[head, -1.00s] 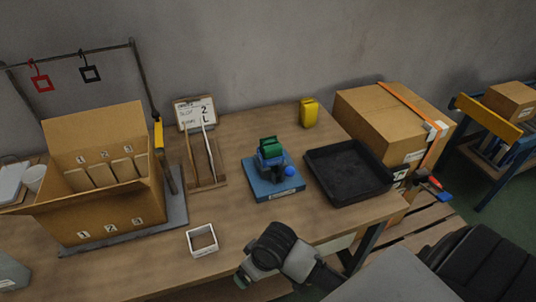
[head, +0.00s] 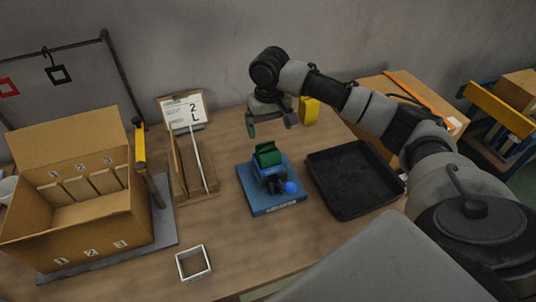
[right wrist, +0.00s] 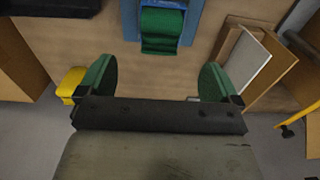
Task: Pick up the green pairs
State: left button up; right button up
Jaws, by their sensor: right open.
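A folded green pair (head: 267,154) sits on top of a blue stand with a blue base plate (head: 258,204) in the middle of the table. The green pair also shows at the top of the right wrist view (right wrist: 162,28). My right gripper (head: 270,124) is above the table, behind and above the green pair, pointing down. Its two green-padded fingers are apart with nothing between them, as the right wrist view (right wrist: 157,82) shows. The pair lies beyond the fingertips there, not touched. My left gripper is not in view.
A black tray (head: 385,199) stands right of the stand. An open cardboard box (head: 75,240) with numbered compartments is at left. A wooden rack (head: 207,190), a clipboard marked 2 L (head: 183,112), a white square frame (head: 193,263) and a yellow object (head: 309,108) are also around.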

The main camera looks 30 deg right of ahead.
aim_at(268, 149)
jog(key=f, duration=0.4)
jog(key=shift+w+d+f, duration=0.2)
jog(key=shift+w+f, duration=0.05)
jog(key=shift+w, duration=0.15)
jog(key=shift+s+a+f+p, duration=0.2)
jog(key=shift+s+f+p, duration=0.1)
jog(key=shift+f, duration=0.5)
jog(key=f, duration=0.2)
jog(key=f+p, duration=0.1)
jog(key=f, duration=0.1)
jog(key=shift+w, duration=0.2)
jog(key=shift+f, duration=0.3)
jog(key=shift+c, duration=0.2)
jog(key=c, duration=1.3)
